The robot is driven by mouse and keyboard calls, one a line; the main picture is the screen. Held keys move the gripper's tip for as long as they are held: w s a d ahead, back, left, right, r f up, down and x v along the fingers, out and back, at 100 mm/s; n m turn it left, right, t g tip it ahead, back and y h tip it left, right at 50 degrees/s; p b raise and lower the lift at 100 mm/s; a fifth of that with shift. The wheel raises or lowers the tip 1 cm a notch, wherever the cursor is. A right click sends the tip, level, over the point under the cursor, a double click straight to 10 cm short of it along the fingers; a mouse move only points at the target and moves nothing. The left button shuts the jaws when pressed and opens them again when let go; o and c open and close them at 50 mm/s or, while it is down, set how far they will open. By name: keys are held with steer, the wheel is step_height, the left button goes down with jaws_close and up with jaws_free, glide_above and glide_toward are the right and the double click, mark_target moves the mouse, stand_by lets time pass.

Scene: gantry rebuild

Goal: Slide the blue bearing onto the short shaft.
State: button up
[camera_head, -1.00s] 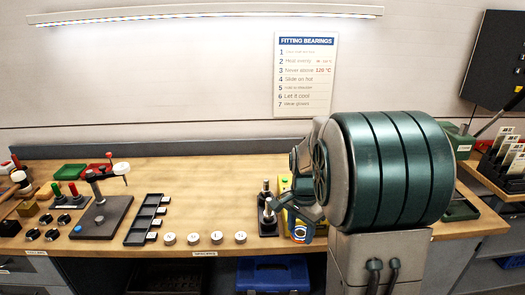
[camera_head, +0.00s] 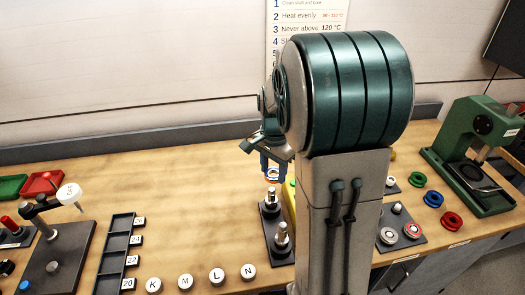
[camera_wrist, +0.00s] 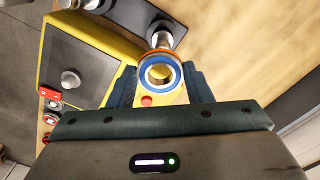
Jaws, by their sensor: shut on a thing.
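The blue bearing (camera_wrist: 145,78), a ring with a blue face and an orange band, is between the fingers of my gripper (camera_wrist: 160,88). In the head view the bearing (camera_head: 272,175) is held just above the far post of a dark shaft stand (camera_head: 284,257). My gripper (camera_head: 274,162) is shut on it from above. The stand carries a far metal shaft (camera_head: 270,196) and a near metal shaft (camera_head: 281,233). I cannot tell surely which is shorter. In the wrist view a shaft (camera_wrist: 161,39) shows just beyond the ring; whether they touch is unclear.
A yellow device (camera_wrist: 55,60) stands close beside the stand. White lettered caps (camera_head: 217,275) and a black slotted tray (camera_head: 117,250) lie to the left. A green press (camera_head: 475,150) and coloured rings (camera_head: 433,198) are at right.

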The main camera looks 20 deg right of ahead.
mark_target(272, 189)
steer(key=shift+w, duration=0.4)
steer(key=shift+s, duration=0.1)
steer(key=shift+s+f, duration=0.1)
steer(key=shift+f, duration=0.05)
steer(key=shift+f+b, duration=2.5)
steer(key=shift+f, duration=0.5)
steer(key=shift+f, duration=0.2)
steer(key=o, duration=1.2)
